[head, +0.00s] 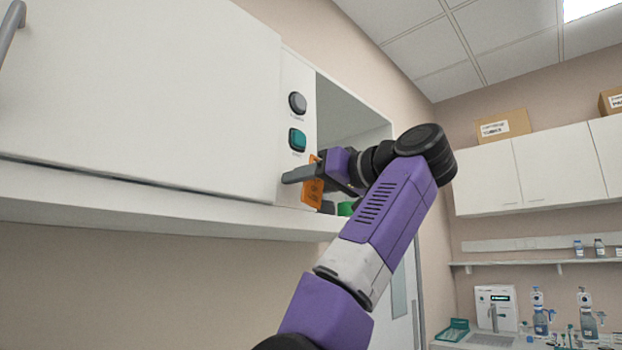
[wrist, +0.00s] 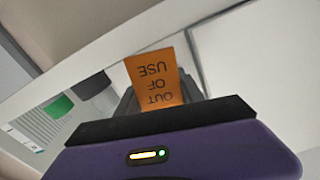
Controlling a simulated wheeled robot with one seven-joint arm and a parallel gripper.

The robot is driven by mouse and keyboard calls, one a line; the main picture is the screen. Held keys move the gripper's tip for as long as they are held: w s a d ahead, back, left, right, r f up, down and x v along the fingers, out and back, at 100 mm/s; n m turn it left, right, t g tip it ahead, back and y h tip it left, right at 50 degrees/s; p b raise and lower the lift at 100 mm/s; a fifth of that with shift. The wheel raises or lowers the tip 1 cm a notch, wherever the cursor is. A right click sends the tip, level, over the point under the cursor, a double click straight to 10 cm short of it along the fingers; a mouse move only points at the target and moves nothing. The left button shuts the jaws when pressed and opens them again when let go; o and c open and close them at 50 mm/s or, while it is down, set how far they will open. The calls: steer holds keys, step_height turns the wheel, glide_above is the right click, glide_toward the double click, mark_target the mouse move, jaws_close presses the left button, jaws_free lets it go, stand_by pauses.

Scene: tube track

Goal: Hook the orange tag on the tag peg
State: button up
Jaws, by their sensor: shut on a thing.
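The orange tag (head: 312,192) hangs at my gripper (head: 303,175), close in front of the white panel beside the cabinet opening. In the wrist view the tag (wrist: 153,72) reads "OUT OF USE" upside down and stands up between the dark fingers of my gripper (wrist: 158,95). My gripper is shut on the tag. In the head view a grey finger points left across the panel edge, below the teal button. I cannot make out the tag peg in either view; my gripper and the tag may hide it.
The panel carries a grey round button (head: 297,103) and a teal button (head: 298,139). A green piece (head: 345,209) and a dark round piece (head: 327,207) sit by the opening, right of the tag. A large white door (head: 140,95) is at left. The space below the shelf edge is clear.

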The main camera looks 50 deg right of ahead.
mark_target(315, 185)
steer(key=shift+w+a+f, duration=0.15)
steer(key=shift+w, duration=0.4)
steer(key=shift+w+a+f, duration=0.1)
steer(key=shift+w, duration=0.45)
steer(key=o, duration=1.4)
steer(key=shift+s+f+b, duration=0.3)
steer(key=shift+s+b, duration=0.3)
steer(key=shift+s, duration=0.2)
steer(key=s, duration=0.1)
steer(key=s+b, duration=0.1)
steer(key=s, duration=0.3)
steer(key=shift+s+d+r, duration=0.2)
steer(key=shift+s+r, duration=0.05)
steer(key=shift+s+f+b, duration=0.1)
steer(key=shift+f+b, duration=0.1)
steer(key=shift+b, duration=0.95)
steer(key=shift+s+b, duration=0.2)
steer(key=shift+b, duration=0.3)
steer(key=b, duration=0.1)
steer(key=s+b, duration=0.1)
steer(key=b, duration=0.1)
steer(key=shift+s+d+r, duration=0.15)
steer(key=shift+s+d, duration=0.05)
steer(key=shift+s, duration=0.05)
steer(key=shift+s+r+b, duration=0.2)
steer(key=shift+s+b, duration=0.2)
steer(key=shift+b, duration=0.25)
